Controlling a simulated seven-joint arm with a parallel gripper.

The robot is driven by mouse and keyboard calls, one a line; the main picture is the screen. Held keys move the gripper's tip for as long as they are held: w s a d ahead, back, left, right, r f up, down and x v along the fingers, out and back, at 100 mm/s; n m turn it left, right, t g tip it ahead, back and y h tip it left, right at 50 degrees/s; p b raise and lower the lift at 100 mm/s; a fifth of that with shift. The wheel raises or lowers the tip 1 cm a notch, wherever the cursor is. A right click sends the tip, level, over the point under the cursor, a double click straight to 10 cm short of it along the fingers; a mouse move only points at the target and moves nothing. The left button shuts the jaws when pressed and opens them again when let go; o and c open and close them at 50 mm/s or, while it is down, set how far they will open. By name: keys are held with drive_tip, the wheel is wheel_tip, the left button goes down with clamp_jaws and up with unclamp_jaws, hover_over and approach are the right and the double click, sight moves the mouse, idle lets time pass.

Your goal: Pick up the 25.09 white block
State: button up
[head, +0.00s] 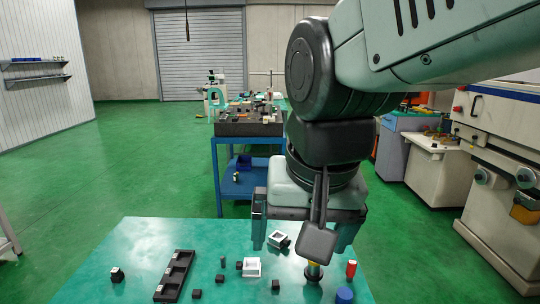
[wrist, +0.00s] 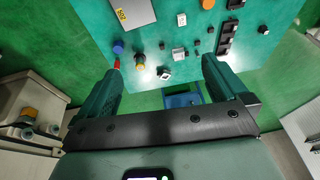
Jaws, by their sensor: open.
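One is a white, square, frame-like block (head: 252,267), also in the wrist view (wrist: 179,54). The other is a tilted white-and-black block (head: 279,240) farther back, also in the wrist view (wrist: 163,73). My gripper (head: 301,247) is open and empty above the far part of the table. In the wrist view its fingers (wrist: 161,68) are wide apart, with the tilted block appearing between their tips and the square block a little beyond them.
A black slotted holder (head: 175,277) stands left, with a small white-topped block (head: 117,274) beside it. A red cylinder (head: 351,269), a blue cylinder (head: 344,295) and a yellow-and-black piece (head: 313,270) stand right. Several small dark blocks lie between. A blue cart (head: 240,180) stands behind.

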drive_tip(key=s+d+r+t+h, duration=0.1)
drive_tip(key=s+d+t, duration=0.1)
drive_tip(key=s+d, duration=0.3)
drive_tip(key=shift+s+d+r, duration=0.15)
drive_tip(key=shift+d, duration=1.05)
drive_tip(key=c, duration=0.6)
drive_tip(key=shift+c, duration=0.2)
